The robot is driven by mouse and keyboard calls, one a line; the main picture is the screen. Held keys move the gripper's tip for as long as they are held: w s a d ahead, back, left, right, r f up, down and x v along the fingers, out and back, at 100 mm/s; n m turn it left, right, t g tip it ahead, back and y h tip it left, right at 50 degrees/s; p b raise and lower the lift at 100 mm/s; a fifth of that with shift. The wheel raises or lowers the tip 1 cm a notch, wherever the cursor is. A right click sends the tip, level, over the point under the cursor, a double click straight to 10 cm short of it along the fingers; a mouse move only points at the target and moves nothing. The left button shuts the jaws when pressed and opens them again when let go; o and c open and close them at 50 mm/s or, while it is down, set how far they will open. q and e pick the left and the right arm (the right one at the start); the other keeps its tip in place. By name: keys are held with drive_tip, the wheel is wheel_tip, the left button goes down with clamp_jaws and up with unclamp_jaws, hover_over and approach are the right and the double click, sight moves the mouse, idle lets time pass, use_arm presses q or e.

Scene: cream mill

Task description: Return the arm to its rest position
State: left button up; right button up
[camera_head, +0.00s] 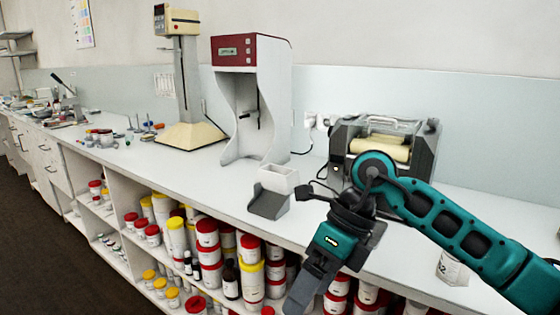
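My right arm, teal and dark grey, comes in from the right edge and reaches over the front of the white counter (210,172). Its gripper (300,296) points down and to the left, in front of the shelves below the counter. The fingers overlap in this view, so I cannot tell whether they are open or shut. I see nothing clearly held in them. My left arm and gripper are out of view.
The roller mill (385,140) stands behind my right arm, partly hidden. A small white hopper (278,180) on a grey base sits left of the wrist. A red-topped machine (250,85) and a beige stand mixer (183,85) stand farther left.

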drive_tip(key=s+a+r+m+g+y, duration=0.25)
drive_tip(key=s+a+m+y, duration=0.35)
drive_tip(key=a+y, duration=0.6)
drive_tip(key=w+d+f+m+t+h, duration=0.35)
drive_tip(key=d+f+m+t, duration=0.35)
drive_tip(key=m+t, duration=0.6)
drive_tip(key=w+d+f+m+t+h, duration=0.35)
drive_tip(key=d+f+m+t, duration=0.45)
drive_tip(key=m, duration=0.9)
drive_tip(key=s+d+f+m+g+h, duration=0.2)
drive_tip(key=s+d+f+m+h, duration=0.2)
drive_tip(key=s+f, duration=0.3)
drive_tip(key=s+d+f+m+g+h, duration=0.3)
drive_tip(key=s+d+f+m+h, duration=0.1)
drive_tip(key=s+f, duration=0.3)
wheel_tip(320, 180, down, 3)
drive_tip(key=shift+d+r+m, duration=0.2)
drive_tip(key=shift+d+m, duration=0.2)
drive_tip(key=shift+d, duration=0.5)
